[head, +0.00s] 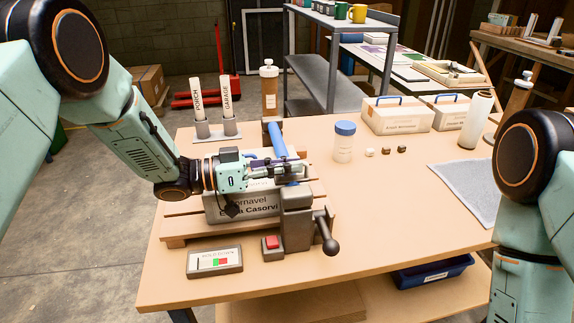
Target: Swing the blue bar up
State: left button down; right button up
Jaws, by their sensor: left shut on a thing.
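The blue bar (277,138) belongs to the press on the wooden table. Under the gripper lies a grey block with printed lettering (257,205) on a wooden slatted base. A dark grey press body (296,222) with a ball-ended handle (329,244) stands at the right of the block. My right arm is at the right edge; its gripper is out of view.
A gauge box (214,262) and a red button (271,242) sit in front. A blue-lidded jar (343,142) and small blocks are right of the press. The table's right front is clear.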

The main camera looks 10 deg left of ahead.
dwell(0.5)
pick_arm(q)
jog(key=shift+w+r+p, duration=0.1)
jog(key=shift+r+p, duration=0.45)
jog(key=w+a+r+n+p, duration=0.1)
jog(key=w+r+n+p, duration=0.1)
jog(key=w+r+p, duration=0.2)
jog(key=w+a+r+n+p, duration=0.1)
jog(key=w+r+n+p, duration=0.2)
jog(key=r, duration=0.7)
jog(key=shift+w+a+n+p, duration=0.35)
jog(key=shift+w+p, duration=0.25)
jog(key=shift+p, duration=0.65)
